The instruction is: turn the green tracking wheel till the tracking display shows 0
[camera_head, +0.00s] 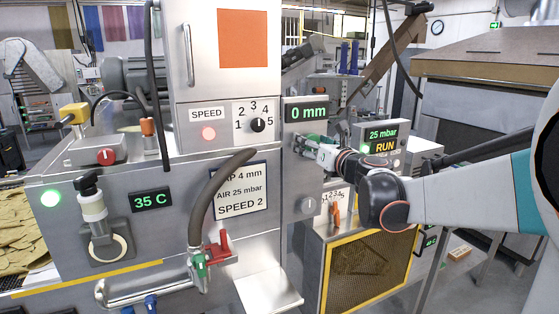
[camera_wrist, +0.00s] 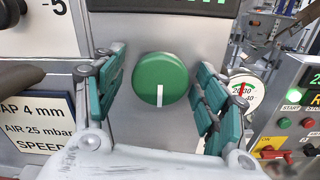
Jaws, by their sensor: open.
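The green tracking wheel (camera_wrist: 161,72) shows in the wrist view as a round green knob on a grey metal panel, its white mark pointing straight down. My gripper (camera_wrist: 158,88) is open, with one green-padded finger on each side of the wheel and a gap visible to both. In the head view my gripper (camera_head: 311,150) is at the panel and mostly hides the wheel. The display (camera_head: 307,113) just above it reads 0 mm in green. In the wrist view only the display's lower edge (camera_wrist: 190,2) shows at the top.
A notice (camera_head: 240,191) reading AIR 25 mbar and SPEED 2 is left of the panel, near a thick grey hose (camera_head: 213,190). A speed knob (camera_head: 258,125) is above. A box with a 25 mbar RUN display (camera_head: 383,140) and a gauge (camera_wrist: 242,90) stand to the right.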

